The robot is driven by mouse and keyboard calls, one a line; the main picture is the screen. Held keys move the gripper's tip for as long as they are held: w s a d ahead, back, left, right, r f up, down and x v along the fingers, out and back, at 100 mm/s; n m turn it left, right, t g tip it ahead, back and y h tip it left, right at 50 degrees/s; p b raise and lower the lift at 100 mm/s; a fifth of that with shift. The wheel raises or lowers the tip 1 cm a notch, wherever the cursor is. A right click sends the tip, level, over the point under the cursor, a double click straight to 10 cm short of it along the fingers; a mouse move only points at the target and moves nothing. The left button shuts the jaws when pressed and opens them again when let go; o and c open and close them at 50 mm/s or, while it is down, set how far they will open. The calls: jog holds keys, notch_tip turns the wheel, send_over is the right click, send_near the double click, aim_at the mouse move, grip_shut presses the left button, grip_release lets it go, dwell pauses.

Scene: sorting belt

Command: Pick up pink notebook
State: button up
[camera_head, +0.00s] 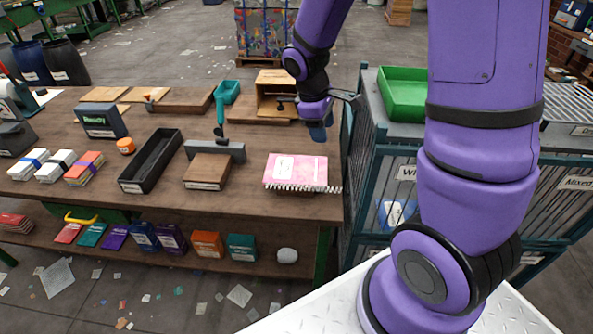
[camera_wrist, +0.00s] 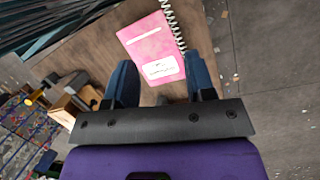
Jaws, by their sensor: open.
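The pink notebook (camera_head: 294,170) lies at the right part of the wooden table, its spiral binding along the near edge. A white label shows on its cover. In the wrist view the notebook (camera_wrist: 148,42) lies ahead of the fingertips, with its white spiral on the right side. My gripper (camera_head: 318,128) is above the table's right part, behind the notebook and apart from it.
A brown box (camera_head: 207,171) and grey block (camera_head: 215,150) are left of the notebook. A black tray (camera_head: 151,160) lies further left. An open wooden box (camera_head: 276,95) stands behind. A green bin (camera_head: 404,93) tops the cage at right. Bare tabletop lies around the notebook.

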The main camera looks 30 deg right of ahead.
jog(key=shift+s+d+f+n+g+h, duration=0.2)
jog(key=shift+d+f+n, duration=0.5)
jog(key=shift+f, duration=3)
jog(key=shift+s+d+f+n+g, duration=0.1)
jog(key=shift+d+f+n+g, duration=0.55)
jog(key=shift+f, duration=3)
jog(key=shift+s+d+f+n+t+h, duration=0.2)
jog(key=shift+d+f, duration=0.95)
jog(key=shift+f, duration=2.55)
jog(key=shift+w, duration=0.15)
grip_shut()
